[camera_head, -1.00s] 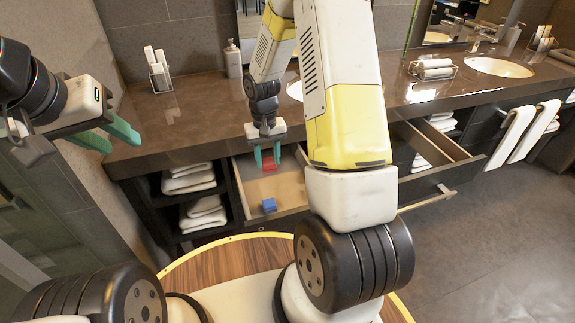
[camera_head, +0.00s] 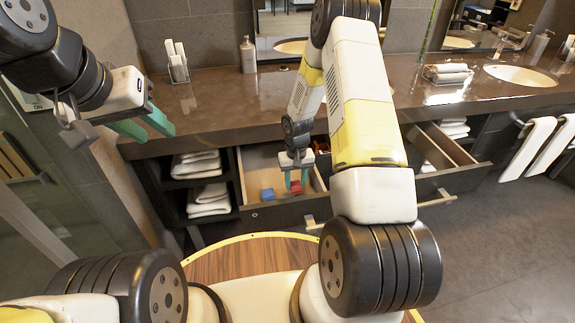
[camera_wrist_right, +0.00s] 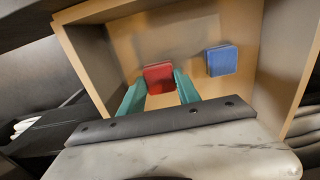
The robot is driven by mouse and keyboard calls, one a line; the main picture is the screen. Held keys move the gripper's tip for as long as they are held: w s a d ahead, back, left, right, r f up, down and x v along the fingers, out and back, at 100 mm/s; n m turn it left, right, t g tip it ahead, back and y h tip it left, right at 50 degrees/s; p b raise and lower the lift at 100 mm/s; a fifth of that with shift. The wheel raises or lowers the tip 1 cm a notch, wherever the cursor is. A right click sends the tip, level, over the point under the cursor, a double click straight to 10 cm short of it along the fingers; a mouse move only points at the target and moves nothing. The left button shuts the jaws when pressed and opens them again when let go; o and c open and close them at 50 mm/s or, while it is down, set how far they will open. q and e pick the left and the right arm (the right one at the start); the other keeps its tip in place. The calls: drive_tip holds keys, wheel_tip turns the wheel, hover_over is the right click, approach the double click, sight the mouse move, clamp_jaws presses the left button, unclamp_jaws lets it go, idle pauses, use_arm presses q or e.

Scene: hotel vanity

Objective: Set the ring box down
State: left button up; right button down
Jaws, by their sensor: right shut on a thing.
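A small red box, likely the ring box (camera_head: 296,187), is between the teal fingers of my right gripper (camera_head: 296,181), inside an open drawer (camera_head: 257,160). The right wrist view shows the red box (camera_wrist_right: 159,78) at the fingertips, with the fingers against its sides. I cannot tell whether its underside touches the drawer floor. A blue box (camera_head: 267,194) lies in the same drawer, to the left of the red one and apart from it. My left gripper (camera_head: 148,126) is open and empty, in the air before the left end of the counter.
The dark counter (camera_head: 215,110) overhangs the drawer. Shelves with folded towels (camera_head: 207,198) stand left of it. Another open drawer (camera_head: 455,178) stands to the right. Bare drawer floor shows behind the boxes.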

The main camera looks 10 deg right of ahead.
drive_tip(key=shift+f, duration=0.8)
drive_tip(key=shift+f, duration=0.1)
drive_tip(key=c, duration=0.9)
unclamp_jaws()
drive_tip(key=shift+o, duration=0.2)
